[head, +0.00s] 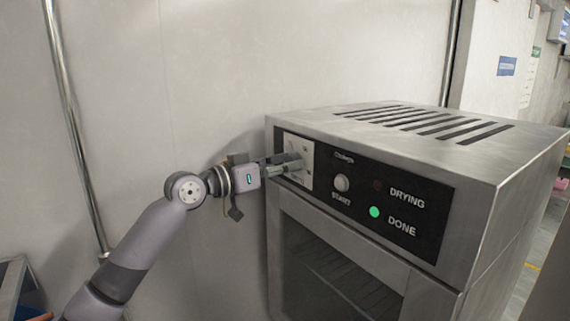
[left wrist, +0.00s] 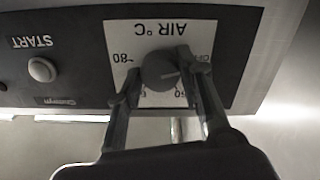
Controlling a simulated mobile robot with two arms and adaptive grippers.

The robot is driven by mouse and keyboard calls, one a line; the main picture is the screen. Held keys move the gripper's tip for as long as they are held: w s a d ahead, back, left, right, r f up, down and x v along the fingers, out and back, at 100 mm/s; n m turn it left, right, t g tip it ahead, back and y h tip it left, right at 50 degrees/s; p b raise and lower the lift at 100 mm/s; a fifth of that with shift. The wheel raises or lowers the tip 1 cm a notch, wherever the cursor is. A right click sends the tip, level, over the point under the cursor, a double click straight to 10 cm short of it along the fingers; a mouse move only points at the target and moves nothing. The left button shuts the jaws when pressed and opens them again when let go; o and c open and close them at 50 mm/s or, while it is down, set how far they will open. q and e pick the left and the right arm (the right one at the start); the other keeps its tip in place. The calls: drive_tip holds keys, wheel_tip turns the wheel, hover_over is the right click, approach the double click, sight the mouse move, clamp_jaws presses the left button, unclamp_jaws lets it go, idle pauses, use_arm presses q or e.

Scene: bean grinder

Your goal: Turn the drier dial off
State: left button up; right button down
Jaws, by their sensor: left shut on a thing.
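The drier (head: 365,145) is a steel cabinet with a black control panel. Its dial is a dark round knob (left wrist: 160,70) on a white square plate (head: 308,160) marked AIR °C, which shows upside down in the left wrist view (left wrist: 120,35). My left gripper (head: 290,166) reaches the plate from the left and hides the dial in the head view. In the left wrist view its two fingers (left wrist: 155,75) are shut on the dial, one on each side. The dial's pointer setting is hard to make out. My right gripper is in neither view.
A round START button (head: 342,183) sits right of the dial plate. A green DONE light (head: 375,212) is lit; the DRYING light (head: 377,185) is dark. A glass door (head: 335,275) is below. A wall and metal pipe (head: 75,130) stand at left.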

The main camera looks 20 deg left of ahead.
use_arm(q)
drive_tip(key=shift+f, duration=0.1)
idle(0.3)
drive_tip(key=o, duration=1.2)
drive_tip(key=shift+c, duration=0.2)
drive_tip(key=v, duration=1.2)
